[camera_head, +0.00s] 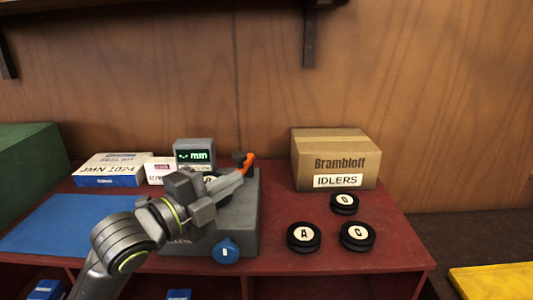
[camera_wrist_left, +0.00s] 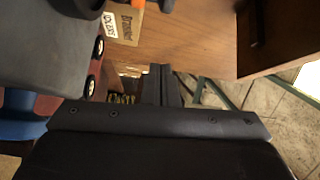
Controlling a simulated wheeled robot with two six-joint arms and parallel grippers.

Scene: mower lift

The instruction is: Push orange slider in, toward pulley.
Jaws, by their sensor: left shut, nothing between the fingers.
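The orange slider (camera_head: 249,162) sticks up at the back right of a grey tester (camera_head: 243,235), beside a dark round post (camera_head: 238,156). A small orange part also shows at the top edge of the left wrist view. My left gripper (camera_head: 239,176) is shut and empty over the tester, its tips close to the slider; I cannot tell whether they touch. In the left wrist view the closed fingers (camera_wrist_left: 163,80) point away from the tester (camera_wrist_left: 45,45). A pulley (camera_head: 210,177) on the tester is mostly hidden behind my gripper.
A display (camera_head: 195,155) stands at the tester's back. A blue knob (camera_head: 226,251) is on its front. Three black idlers, A (camera_head: 304,236), G (camera_head: 357,235) and another (camera_head: 344,203), lie right, before the Brambloft box (camera_head: 333,160). White boxes (camera_head: 112,168) stand left.

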